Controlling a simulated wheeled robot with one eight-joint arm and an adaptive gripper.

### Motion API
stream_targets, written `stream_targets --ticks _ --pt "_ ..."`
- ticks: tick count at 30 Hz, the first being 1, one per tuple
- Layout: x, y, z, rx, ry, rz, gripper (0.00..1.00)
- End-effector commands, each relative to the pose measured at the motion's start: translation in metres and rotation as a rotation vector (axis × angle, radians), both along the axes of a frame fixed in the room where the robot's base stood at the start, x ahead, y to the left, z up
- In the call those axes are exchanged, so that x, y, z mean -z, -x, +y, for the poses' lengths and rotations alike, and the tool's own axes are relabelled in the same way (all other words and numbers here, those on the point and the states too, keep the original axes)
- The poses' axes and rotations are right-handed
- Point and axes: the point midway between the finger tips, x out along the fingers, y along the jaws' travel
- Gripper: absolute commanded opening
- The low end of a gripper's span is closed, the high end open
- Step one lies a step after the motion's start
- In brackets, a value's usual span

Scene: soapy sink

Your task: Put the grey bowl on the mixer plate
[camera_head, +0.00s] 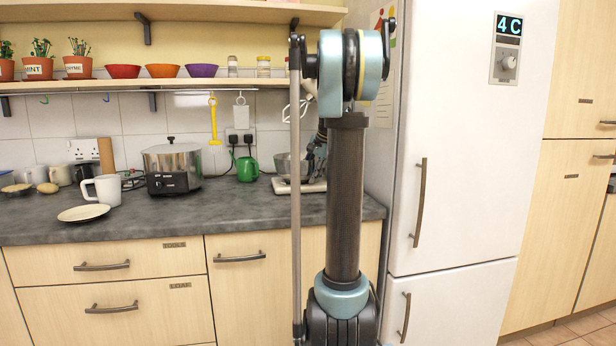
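The grey bowl (284,166) is at the right end of the dark worktop, left of my upright arm. It appears over or on the pale mixer plate (290,187); I cannot tell whether the two touch. A wire whisk (291,111) hangs above the bowl, with the rest of the mixer mostly hidden behind my arm. My gripper (315,153) is at the bowl's right side, partly hidden by my arm. I cannot tell whether its fingers are open or shut on the bowl.
The tall white fridge (470,150) bounds the right. A shelf (140,85) runs above; bare worktop (215,208) lies in front.

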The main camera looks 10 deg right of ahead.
Motion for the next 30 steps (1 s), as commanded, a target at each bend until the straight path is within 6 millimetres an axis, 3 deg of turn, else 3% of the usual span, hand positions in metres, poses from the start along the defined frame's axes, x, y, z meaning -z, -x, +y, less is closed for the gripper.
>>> stream_targets --ticks 5,21,30 --pt "-0.012 0.004 -0.003 0.0 0.0 0.0 0.35" --pt "-0.097 0.037 -0.024 0.001 0.0 0.0 0.35" --pt "-0.111 0.042 -0.027 -0.001 0.0 0.0 0.35"
